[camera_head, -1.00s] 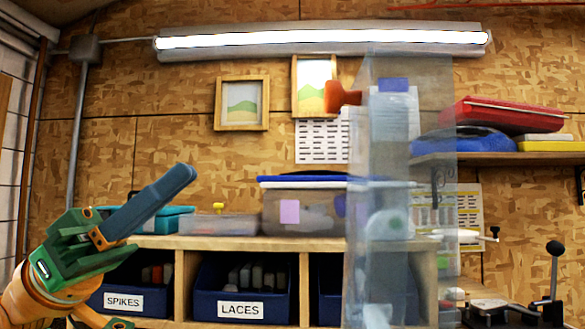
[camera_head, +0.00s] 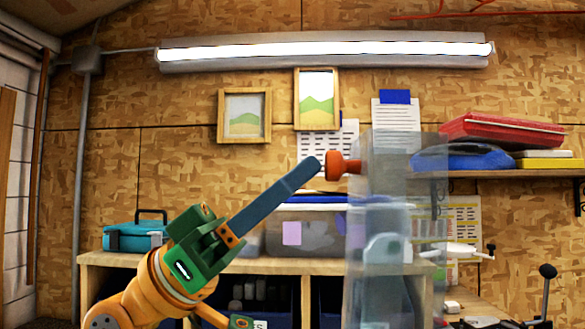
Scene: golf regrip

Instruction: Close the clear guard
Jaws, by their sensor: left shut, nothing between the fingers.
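The clear guard (camera_head: 388,235) is an upright transparent panel right of centre. I cannot tell from this view how far it stands open. An orange-red knob (camera_head: 340,165) sticks out from its upper left side. My left gripper (camera_head: 312,168), green with long blue fingers, comes in from the lower left. Its fingers are shut and empty, and point up and right. Their tips are close to the knob's left face; I cannot tell whether they touch. My right gripper is not in view.
A wooden shelf unit (camera_head: 325,267) with blue bins stands behind my left arm. A grey bin (camera_head: 308,230) and a teal toolbox (camera_head: 137,233) sit on it. A black-knobbed lever (camera_head: 545,290) stands at lower right. A wall shelf (camera_head: 520,173) holds red and blue cases.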

